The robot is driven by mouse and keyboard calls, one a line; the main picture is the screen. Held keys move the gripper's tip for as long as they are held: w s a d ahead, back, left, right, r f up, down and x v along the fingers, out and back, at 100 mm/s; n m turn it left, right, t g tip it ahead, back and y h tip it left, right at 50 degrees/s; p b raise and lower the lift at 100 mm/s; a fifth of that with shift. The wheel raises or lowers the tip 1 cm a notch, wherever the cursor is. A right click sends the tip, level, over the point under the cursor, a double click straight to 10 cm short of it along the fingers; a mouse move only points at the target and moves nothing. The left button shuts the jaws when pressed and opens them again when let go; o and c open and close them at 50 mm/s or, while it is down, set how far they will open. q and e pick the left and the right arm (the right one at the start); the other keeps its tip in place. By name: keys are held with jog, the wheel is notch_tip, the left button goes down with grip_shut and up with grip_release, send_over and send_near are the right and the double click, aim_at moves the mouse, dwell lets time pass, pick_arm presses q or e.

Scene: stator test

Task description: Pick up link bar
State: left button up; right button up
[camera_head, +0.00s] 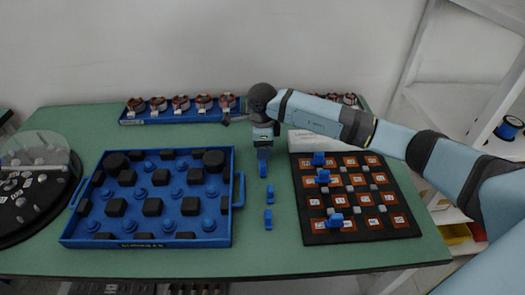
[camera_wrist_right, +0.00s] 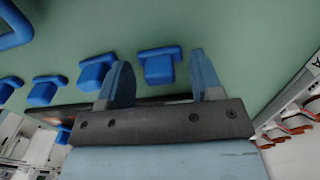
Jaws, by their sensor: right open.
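Blue pieces that look like link bars stand in a rough column on the green table, between the tray and the board: one far (camera_head: 263,169), one in the middle (camera_head: 270,195) and one near (camera_head: 268,219). My right gripper (camera_head: 264,153) points down over the far end of this column. In the right wrist view the gripper (camera_wrist_right: 160,59) is open, and one blue bar (camera_wrist_right: 159,68) shows between its two fingers with gaps on both sides. It is not held. Other blue bars (camera_wrist_right: 97,72) lie to the left of the fingers. My left gripper is not in view.
A blue tray (camera_head: 238,165) with black blocks and blue pegs stands left of the bars. A dark board (camera_head: 402,205) with orange squares and several blue pieces lies right. A blue rack (camera_head: 130,121) of copper-coloured stators stands at the back. A round fixture (camera_head: 35,190) stands far left.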

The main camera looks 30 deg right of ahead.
jog(key=shift+c, duration=0.4)
jog(key=c, duration=0.9)
jog(key=shift+r, duration=0.1)
